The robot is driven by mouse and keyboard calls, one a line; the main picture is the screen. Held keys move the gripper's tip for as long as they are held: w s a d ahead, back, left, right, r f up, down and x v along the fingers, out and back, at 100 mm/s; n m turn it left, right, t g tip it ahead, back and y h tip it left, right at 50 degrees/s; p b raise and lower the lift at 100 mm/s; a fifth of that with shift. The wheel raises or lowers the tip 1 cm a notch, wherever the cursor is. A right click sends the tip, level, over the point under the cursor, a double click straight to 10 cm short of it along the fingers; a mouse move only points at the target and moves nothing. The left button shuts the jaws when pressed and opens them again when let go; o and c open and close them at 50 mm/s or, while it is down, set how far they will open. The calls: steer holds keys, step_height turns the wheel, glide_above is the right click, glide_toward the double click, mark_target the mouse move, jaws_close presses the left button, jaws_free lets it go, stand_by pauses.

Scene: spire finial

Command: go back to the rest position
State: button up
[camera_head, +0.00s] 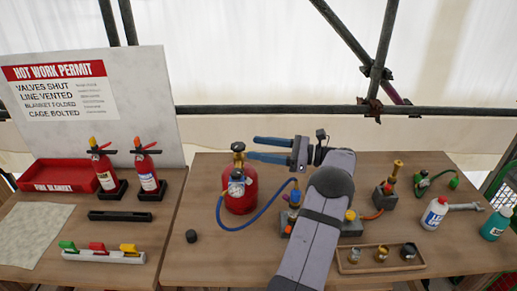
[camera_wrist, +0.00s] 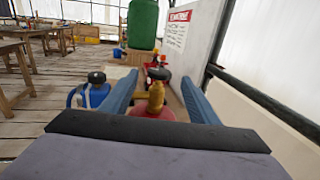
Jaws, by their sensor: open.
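My gripper (camera_head: 252,148) reaches left from my arm, with its two blue fingers apart and nothing held between them. The red gas cylinder (camera_head: 240,190) stands upright on the bench just left of and below the fingers. Its brass valve with a dark knob (camera_head: 238,148) is close to the fingertips in the head view. In the wrist view my gripper (camera_wrist: 158,76) is spread wide, and the brass valve (camera_wrist: 156,97) shows between the fingers, apart from both. The cylinder's red top (camera_wrist: 150,130) shows partly behind the gripper body.
A blue hose (camera_head: 262,215) runs from the gauge (camera_head: 236,188) toward fittings partly hidden by my arm. A wooden tray (camera_head: 380,260) holds small parts. White (camera_head: 435,212) and green bottles (camera_head: 496,222) stand right. Two extinguishers (camera_head: 148,178) and a red tray (camera_head: 70,175) stand left.

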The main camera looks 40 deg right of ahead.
steer(key=w+a+r+n+g+p, duration=0.2)
steer(key=w+a+r, duration=0.1)
steer(key=a+r, duration=0.15)
steer(key=a+f+n+g+h, duration=0.1)
steer(key=a+f+n+g, duration=0.3)
steer(key=a, duration=0.7)
steer(key=a+f+n+g, duration=0.4)
steer(key=a+n+g, duration=0.1)
steer(key=a, duration=0.6)
steer(key=s+a+f+n+g+h, duration=0.1)
steer(key=s+a+f+n+h, duration=0.2)
steer(key=s+n, duration=0.3)
steer(key=s+a+f+n+g+h+b, duration=0.1)
steer(key=s+a+f+n, duration=0.3)
steer(key=s, duration=0.4)
steer(key=s+a+f+n+g+h, duration=0.2)
steer(key=s+a+f+n+h, duration=0.2)
steer(key=n, duration=0.4)
steer(key=s+a, duration=0.1)
steer(key=s, duration=0.1)
steer(key=shift+s+a+n+h, duration=0.2)
steer(key=shift+s+n+h, duration=0.1)
steer(key=shift+s+n, duration=0.1)
steer(key=shift+f+b, duration=0.1)
steer(key=shift+b, duration=0.2)
